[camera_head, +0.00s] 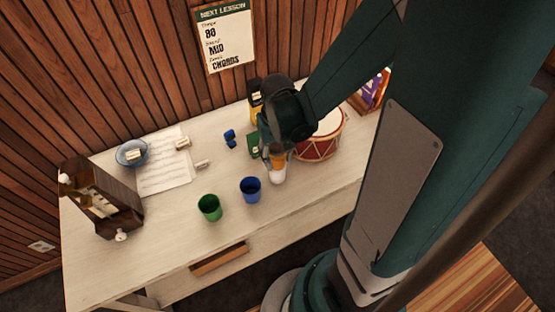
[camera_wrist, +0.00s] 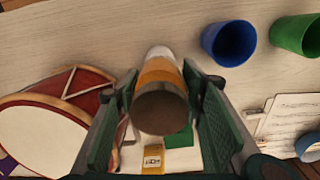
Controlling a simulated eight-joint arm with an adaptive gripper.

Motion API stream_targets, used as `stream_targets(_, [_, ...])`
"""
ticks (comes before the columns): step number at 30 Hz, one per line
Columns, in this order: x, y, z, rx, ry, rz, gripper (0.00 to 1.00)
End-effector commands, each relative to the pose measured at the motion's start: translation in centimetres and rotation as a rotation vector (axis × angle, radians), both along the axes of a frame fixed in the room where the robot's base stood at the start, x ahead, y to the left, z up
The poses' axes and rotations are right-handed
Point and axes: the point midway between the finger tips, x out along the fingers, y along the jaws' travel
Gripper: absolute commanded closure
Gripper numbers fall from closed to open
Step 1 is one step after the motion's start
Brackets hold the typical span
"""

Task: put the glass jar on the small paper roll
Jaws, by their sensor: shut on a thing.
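My gripper (camera_head: 268,150) is shut on an amber-orange jar (camera_head: 278,158) with a dark round end. In the wrist view the jar (camera_wrist: 160,75) stands between the two fingers (camera_wrist: 161,112), its dark end facing the camera. A white paper roll (camera_head: 278,175) is upright on the table, directly below the jar. In the wrist view the roll (camera_wrist: 160,52) shows just beyond the jar's far end. The jar looks lined up over the roll and very close to it; I cannot tell whether they touch.
A blue cup (camera_head: 250,190) and a green cup (camera_head: 209,207) stand left of the roll. A red drum (camera_head: 320,137) is close on the right. A green box (camera_head: 254,146) is behind the gripper. Sheet music (camera_head: 165,172) and a wooden box (camera_head: 112,193) lie farther left. The table's front is clear.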

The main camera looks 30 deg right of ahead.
Motion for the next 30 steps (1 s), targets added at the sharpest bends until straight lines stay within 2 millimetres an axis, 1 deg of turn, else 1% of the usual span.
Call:
stream_targets(3, [0.0, 0.0, -1.0, 0.000, 0.000, 0.000, 0.79])
stream_targets(6, [0.0, 0.0, -1.3, 0.000, 0.000, 0.000, 0.79])
stream_targets(17, [0.0, 0.0, -1.4, 0.000, 0.000, 0.000, 0.79])
stream_targets(22, [0.0, 0.0, -1.8, 0.000, 0.000, 0.000, 0.79])
stream_targets(23, [0.0, 0.0, -1.8, 0.000, 0.000, 0.000, 0.58])
stream_targets(24, [0.0, 0.0, -1.7, 0.000, 0.000, 0.000, 0.53])
stream_targets(26, [0.0, 0.0, -1.7, 0.000, 0.000, 0.000, 0.46])
stream_targets(30, [0.0, 0.0, -1.7, 0.000, 0.000, 0.000, 0.46])
